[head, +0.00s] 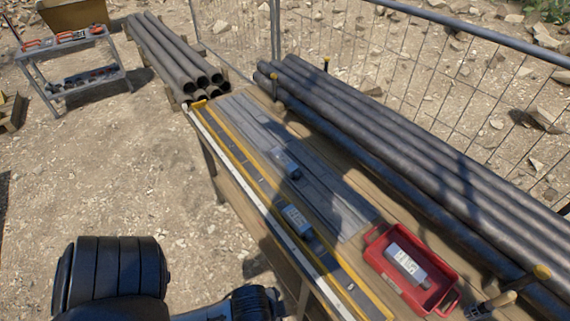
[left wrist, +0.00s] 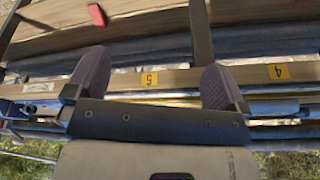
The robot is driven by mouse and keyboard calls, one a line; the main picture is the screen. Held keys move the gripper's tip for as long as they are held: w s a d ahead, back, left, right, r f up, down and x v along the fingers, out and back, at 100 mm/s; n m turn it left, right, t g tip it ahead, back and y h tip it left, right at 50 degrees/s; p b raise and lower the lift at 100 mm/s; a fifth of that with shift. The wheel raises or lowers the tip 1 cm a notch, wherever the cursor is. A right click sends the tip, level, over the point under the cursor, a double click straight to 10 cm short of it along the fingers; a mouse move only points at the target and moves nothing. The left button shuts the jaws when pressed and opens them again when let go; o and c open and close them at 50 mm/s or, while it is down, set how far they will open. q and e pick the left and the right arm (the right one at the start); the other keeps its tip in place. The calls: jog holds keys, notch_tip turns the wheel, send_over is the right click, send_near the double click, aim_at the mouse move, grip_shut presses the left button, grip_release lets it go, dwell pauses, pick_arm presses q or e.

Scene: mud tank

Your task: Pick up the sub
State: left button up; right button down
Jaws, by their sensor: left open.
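Short grey metal pieces that look like subs show in the head view. One grey sub (head: 297,222) lies on the bench's dark strip between yellow edges, another grey piece (head: 285,163) lies farther back on the grey slats, and one grey sub (head: 405,262) lies in a red tray (head: 373,258). I cannot tell which one is meant. My left gripper (left wrist: 152,88) shows in the left wrist view with its two dark fingers wide apart and nothing between them. No sub is clear in that view. My right gripper is not in view.
Long dark pipes (head: 400,150) lie along the bench's far side, before a wire fence (head: 420,60). A pipe stack (head: 175,60) and a tool cart (head: 75,65) stand behind left. Open gravel lies left.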

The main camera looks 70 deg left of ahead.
pick_arm(q)
jog(key=shift+c, duration=0.4)
jog(key=shift+c, duration=0.8)
jog(key=shift+w, duration=0.1)
